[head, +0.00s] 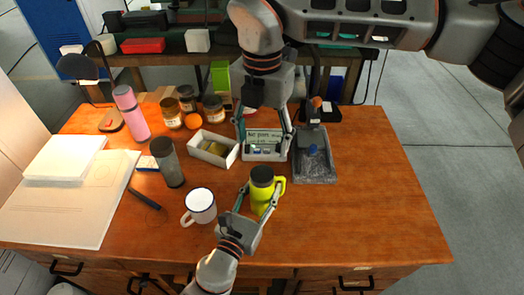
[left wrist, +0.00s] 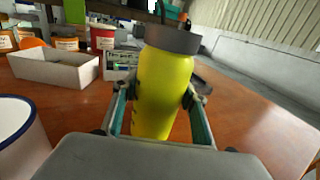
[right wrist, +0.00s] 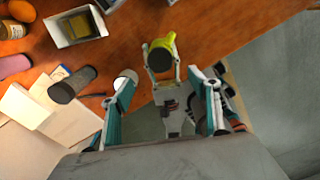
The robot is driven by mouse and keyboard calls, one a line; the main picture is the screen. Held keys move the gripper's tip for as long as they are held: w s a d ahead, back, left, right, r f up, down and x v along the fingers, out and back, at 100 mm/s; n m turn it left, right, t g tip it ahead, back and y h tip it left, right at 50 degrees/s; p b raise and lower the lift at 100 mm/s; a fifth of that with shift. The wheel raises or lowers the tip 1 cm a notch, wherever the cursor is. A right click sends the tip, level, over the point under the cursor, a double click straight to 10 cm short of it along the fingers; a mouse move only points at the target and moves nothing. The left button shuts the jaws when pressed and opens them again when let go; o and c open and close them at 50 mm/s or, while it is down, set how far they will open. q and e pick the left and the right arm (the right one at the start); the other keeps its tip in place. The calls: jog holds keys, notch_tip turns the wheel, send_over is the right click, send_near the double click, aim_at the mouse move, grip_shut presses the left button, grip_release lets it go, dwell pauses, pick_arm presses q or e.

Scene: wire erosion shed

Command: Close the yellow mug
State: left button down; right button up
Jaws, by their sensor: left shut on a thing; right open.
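The yellow mug (head: 262,203) stands upright near the front of the wooden table, its handle to the right. A dark grey lid (head: 262,174) sits on its top; the left wrist view shows this lid (left wrist: 173,39) too, but I cannot tell if it is fully tight. My left gripper (head: 259,200) is shut around the mug's body, one finger on each side. My right gripper (head: 265,143) is open and empty, pointing down above the table behind the mug. In the right wrist view the lid (right wrist: 158,57) lies beyond and between the open fingers.
A white enamel mug (head: 201,206) stands close left of the yellow mug. The table's right side (head: 385,190) is clear.

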jog(key=shift+r, duration=0.5)
pick_arm(q)
jog(key=c, duration=1.1)
grip_release()
jog(key=v, duration=1.2)
jog(key=shift+a, duration=0.1)
pick_arm(e)
jog(key=shift+s+f, duration=0.1)
